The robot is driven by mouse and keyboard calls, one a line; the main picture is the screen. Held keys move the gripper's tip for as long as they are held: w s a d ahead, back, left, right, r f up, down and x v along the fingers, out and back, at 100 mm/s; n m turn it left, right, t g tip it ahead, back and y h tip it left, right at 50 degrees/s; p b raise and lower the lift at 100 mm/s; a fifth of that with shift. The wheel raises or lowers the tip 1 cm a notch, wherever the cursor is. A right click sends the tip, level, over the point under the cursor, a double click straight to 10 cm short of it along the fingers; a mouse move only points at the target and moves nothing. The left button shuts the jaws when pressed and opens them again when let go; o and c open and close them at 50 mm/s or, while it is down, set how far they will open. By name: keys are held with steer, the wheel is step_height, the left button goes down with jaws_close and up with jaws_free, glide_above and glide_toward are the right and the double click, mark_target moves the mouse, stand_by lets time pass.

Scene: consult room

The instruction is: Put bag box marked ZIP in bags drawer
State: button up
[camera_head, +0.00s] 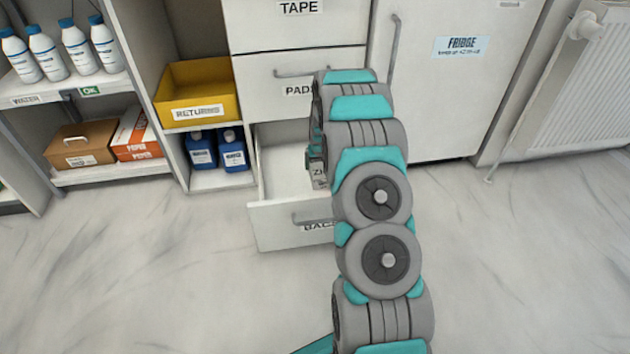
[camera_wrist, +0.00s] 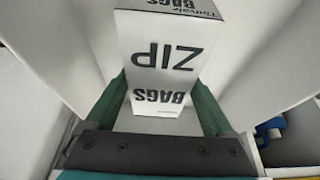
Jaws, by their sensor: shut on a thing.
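The bag box marked ZIP shows in the wrist view (camera_wrist: 165,55) as a white box with "ZIP" and "BAGS" in black, upside down in that picture. My gripper (camera_wrist: 165,100) is shut on it, one green finger on each side. In the head view a small part of the box (camera_head: 319,178) shows beside my arm, which hides the rest. The bags drawer (camera_head: 275,222) is the bottom drawer and is pulled open. The box is over or inside the open drawer; I cannot tell whether it touches the drawer floor.
Closed drawers marked TAPE (camera_head: 297,22) and PADS (camera_head: 285,95) are above. A yellow RETURNS bin (camera_head: 197,100) and blue bottles (camera_head: 218,152) stand on shelves to the left. A white fridge (camera_head: 450,100) is to the right. The floor in front is clear.

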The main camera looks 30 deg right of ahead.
step_height(320, 180, down, 8)
steer(key=shift+r, duration=0.15)
stand_by(0.4)
steer(key=o, duration=1.5)
